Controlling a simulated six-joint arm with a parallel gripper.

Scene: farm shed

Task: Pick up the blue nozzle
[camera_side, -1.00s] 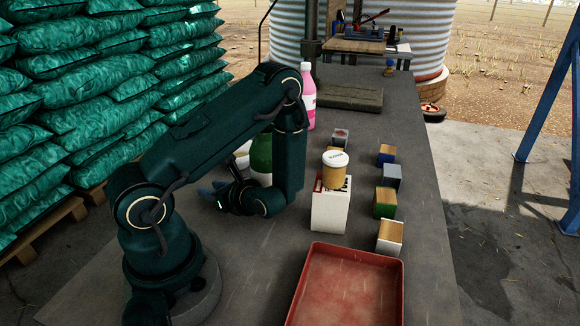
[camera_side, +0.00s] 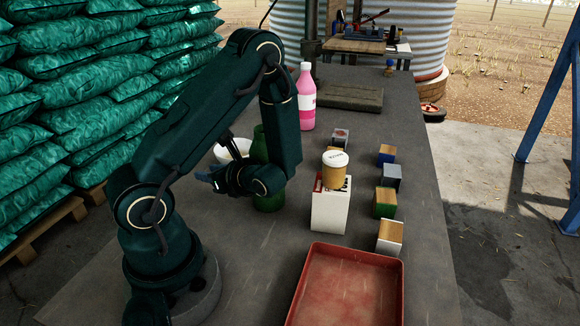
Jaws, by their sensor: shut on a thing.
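My gripper (camera_side: 218,180) is raised above the grey table, to the left of the green bottle, with its jaws pointing left. It is shut on the blue nozzle (camera_side: 219,187), which shows only as a small dark-blue patch at the jaws. Most of the nozzle is hidden or too small to make out. The nozzle appears clear of the table top.
A green bottle (camera_side: 268,203) stands partly behind my arm, with a white bowl (camera_side: 222,153) behind the gripper. A pink bottle (camera_side: 306,100), a jar (camera_side: 335,172) on a white box (camera_side: 330,213), several small blocks and a red tray (camera_side: 402,290) stand rightward.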

